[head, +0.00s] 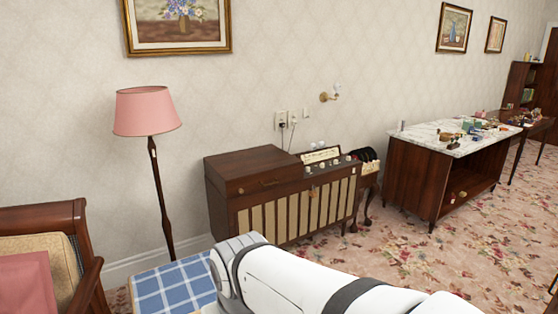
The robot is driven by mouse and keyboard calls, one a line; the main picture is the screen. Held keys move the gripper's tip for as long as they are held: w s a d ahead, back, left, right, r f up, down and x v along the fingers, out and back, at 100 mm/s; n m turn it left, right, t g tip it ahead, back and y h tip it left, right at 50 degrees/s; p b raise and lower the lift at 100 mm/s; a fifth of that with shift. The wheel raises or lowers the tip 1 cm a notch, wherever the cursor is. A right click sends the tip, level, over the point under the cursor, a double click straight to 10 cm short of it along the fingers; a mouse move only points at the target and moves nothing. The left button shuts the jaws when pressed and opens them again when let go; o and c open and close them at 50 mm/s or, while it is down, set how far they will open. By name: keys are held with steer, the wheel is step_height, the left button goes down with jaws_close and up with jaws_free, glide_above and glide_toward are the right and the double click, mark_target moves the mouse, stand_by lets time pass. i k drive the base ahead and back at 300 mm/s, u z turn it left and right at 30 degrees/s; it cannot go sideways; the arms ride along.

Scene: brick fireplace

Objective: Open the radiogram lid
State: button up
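The radiogram (282,193) is a dark wooden cabinet with a striped beige and brown front, standing against the wall in the middle of the head view. Its lid (252,162) is on the left part of the top and lies flat, closed. The right part of the top has a pale dial panel (321,156) and several knobs. My white arm crosses the bottom of the view in front of the radiogram. My gripper is not in view.
A pink floor lamp (147,112) stands left of the radiogram. An armchair (45,255) and a blue checked cloth surface (170,287) are at lower left. A marble-topped cabinet (447,140) with small items stands right. Patterned carpet (400,245) is clear in front.

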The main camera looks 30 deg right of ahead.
mark_target(253, 169)
steer(key=u, duration=0.05)
steer(key=k, duration=0.75)
steer(key=z, duration=0.75)
steer(key=i, duration=1.2)
steer(key=z, duration=1.05)
steer(key=i, duration=2.15)
steer(key=u, duration=1.9)
